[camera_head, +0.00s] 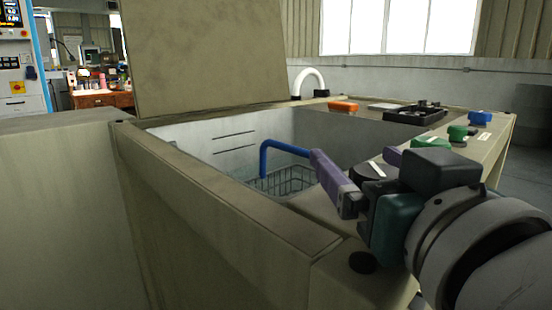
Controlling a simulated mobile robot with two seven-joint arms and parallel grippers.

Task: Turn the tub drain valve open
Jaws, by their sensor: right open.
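The open tub (218,205) has a thick beige rim and pale inner walls. No part is plainly labelled as the drain valve. A round black knob (366,173) with a white bar on top sits on the tub's right ledge, partly hidden by my right gripper. My right gripper (352,157) comes in from the right, with purple fingers apart and nothing held. One finger is on the near left side of the knob, the other shows beyond it. I cannot tell whether they touch it. My left gripper is not in view.
A blue bent pipe (279,147) and a wire basket (287,181) are inside the tub. A raised beige panel (205,55) stands behind. Along the far right ledge are an orange item (343,106), a black tray (414,114), a green knob (457,132) and a blue knob (480,118).

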